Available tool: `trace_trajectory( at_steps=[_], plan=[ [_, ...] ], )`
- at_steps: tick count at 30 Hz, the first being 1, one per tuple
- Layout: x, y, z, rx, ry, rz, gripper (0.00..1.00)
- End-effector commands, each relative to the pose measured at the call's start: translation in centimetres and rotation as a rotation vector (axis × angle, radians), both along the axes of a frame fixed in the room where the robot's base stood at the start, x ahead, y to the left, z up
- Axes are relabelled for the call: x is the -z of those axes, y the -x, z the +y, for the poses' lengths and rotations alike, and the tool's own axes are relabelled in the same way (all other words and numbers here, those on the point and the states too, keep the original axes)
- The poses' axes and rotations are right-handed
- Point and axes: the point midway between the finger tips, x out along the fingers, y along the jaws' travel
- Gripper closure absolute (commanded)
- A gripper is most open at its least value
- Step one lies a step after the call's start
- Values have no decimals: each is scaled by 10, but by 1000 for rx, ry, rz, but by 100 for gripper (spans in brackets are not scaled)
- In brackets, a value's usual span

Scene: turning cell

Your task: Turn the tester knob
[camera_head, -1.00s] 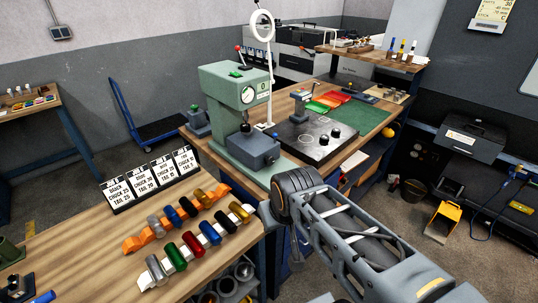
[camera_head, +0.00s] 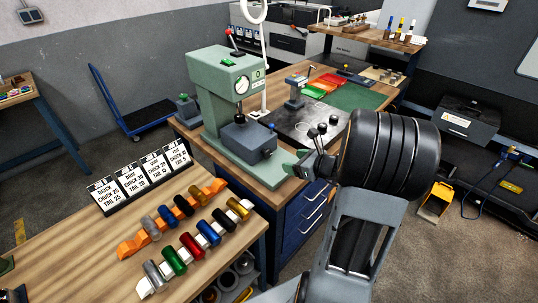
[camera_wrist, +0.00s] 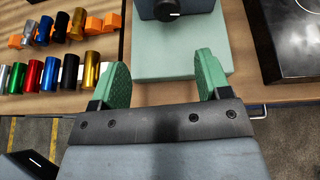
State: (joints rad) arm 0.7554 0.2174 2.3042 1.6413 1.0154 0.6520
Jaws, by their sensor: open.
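The tester (camera_head: 228,75) is a green press-like machine with a round dial and a red-tipped lever, on the bench in the head view. A blue-grey block (camera_head: 245,137) sits on its base. A small dark knob (camera_head: 268,153) is on the block's front; in the wrist view the knob (camera_wrist: 172,14) shows at the top edge with a white mark, partly cut off. My gripper (camera_head: 297,165) is just right of the tester base. In the wrist view its green pads (camera_wrist: 162,78) stand wide apart with nothing between them, over the base's front edge, short of the knob.
A table at the left holds coloured cylinders on an orange rack (camera_head: 130,246) and a white rack (camera_head: 150,286), with a row of label cards (camera_head: 140,178) behind. A black plate (camera_head: 310,122) lies right of the tester. Blue drawers (camera_head: 300,218) are below the bench.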

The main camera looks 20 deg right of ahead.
Motion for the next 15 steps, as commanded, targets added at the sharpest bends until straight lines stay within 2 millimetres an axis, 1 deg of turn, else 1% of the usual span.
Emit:
trace_trajectory(
  at_steps=[1, 4, 15],
  plan=[
    [2, -3, -4, 24, -20, 1, 30],
    [8, -13, -3, 42, -35, 2, 30],
    [34, -73, 23, 38, -34, 2, 30]
  ],
)
